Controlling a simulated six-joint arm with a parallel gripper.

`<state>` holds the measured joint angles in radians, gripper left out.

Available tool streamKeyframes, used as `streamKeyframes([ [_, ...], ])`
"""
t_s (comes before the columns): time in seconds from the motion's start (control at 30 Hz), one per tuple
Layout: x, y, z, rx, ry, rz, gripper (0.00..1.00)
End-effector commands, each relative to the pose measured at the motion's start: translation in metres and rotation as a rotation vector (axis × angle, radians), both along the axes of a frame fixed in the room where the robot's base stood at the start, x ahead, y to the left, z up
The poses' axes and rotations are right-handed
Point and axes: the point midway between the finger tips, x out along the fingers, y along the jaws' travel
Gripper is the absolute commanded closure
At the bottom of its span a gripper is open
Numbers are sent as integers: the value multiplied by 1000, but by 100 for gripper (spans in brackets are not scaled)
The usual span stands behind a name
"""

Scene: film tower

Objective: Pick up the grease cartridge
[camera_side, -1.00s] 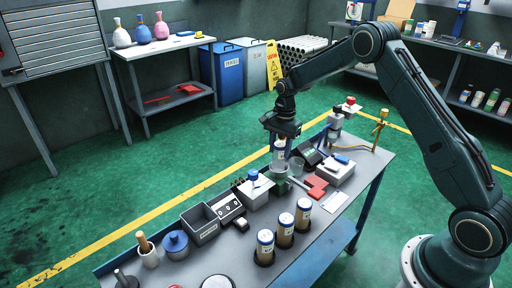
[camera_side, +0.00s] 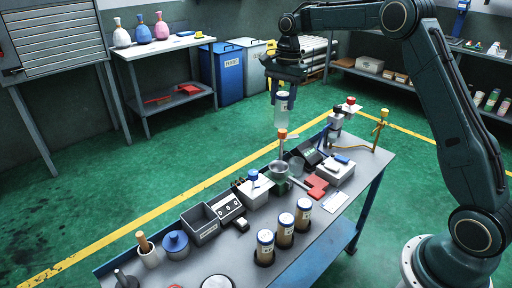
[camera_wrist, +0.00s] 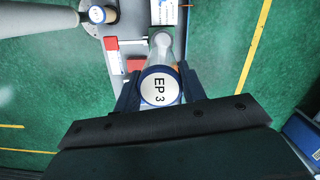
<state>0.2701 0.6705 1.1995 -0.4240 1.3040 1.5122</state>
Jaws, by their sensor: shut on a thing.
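My gripper (camera_side: 283,88) is shut on a grease cartridge (camera_side: 282,110), a pale, partly clear cylinder, and holds it upright in the air above the bench. In the wrist view its white cap (camera_wrist: 160,87) reads "EP 3" and sits between my fingers; the cap hides most of the body. Three other cartridges with tan labels and pale caps (camera_side: 265,244) stand in a row on the front part of the bench.
The bench (camera_side: 325,228) also carries a grey bin (camera_side: 201,226), a blue pot (camera_side: 175,243), a white box with a blue knob (camera_side: 255,190), red parts (camera_side: 316,187) and a brass stand (camera_side: 379,125). The air around the raised cartridge looks clear.

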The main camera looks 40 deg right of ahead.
Motion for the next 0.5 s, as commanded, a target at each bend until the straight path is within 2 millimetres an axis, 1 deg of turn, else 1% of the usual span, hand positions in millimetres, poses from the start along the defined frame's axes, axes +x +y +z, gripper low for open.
streamKeyframes([
  [0.13,0,0,7,-1,-1,1,85],
  [0.5,0,0,8,-2,0,0,85],
])
